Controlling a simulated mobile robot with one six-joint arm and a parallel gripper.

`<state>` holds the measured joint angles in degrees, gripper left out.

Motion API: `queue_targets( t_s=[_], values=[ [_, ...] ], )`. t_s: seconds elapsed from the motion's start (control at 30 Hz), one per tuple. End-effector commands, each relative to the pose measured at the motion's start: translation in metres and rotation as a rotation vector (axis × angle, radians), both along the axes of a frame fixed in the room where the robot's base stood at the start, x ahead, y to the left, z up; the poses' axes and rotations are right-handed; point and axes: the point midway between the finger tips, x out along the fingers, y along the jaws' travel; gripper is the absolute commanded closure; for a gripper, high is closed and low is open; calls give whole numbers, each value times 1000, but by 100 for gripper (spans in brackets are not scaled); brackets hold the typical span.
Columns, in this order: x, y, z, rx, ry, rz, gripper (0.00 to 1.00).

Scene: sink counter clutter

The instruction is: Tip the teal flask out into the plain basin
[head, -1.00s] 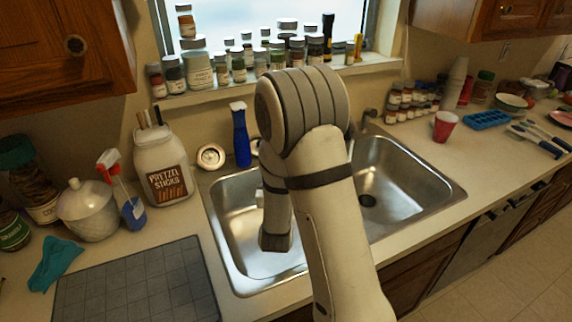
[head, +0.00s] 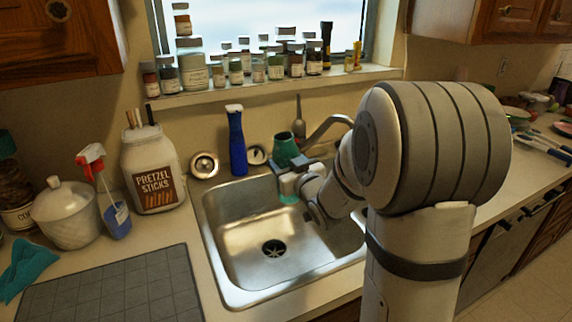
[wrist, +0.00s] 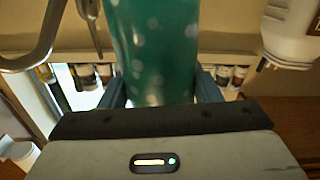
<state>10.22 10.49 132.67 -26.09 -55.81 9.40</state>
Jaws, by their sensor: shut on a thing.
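The teal flask (head: 285,147) is in my gripper (head: 291,168), held near the back edge of the sink, above the left basin's rear. Its open mouth faces up in the head view, and it looks about upright. In the wrist view the speckled teal flask (wrist: 152,50) fills the space between the two fingers, which touch its sides. The near basin (head: 240,238) is bare steel with a dark drain (head: 273,249). The other basin is mostly hidden behind my arm, so I cannot compare the two.
The pretzel jar (head: 152,170) and a red-topped sprayer (head: 114,210) are to the left, beside a grey mat (head: 115,290). Jars line the sill (head: 270,90).

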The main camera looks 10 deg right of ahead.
Motion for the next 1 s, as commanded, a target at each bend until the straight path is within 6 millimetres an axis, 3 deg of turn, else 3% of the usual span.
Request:
queue_targets(
  t_s=[0.47,1.0],
  values=[
    [4,-23,7,-351,-57,-2,70],
    [7,-41,-13,-798,-130,1,70]
  ],
)
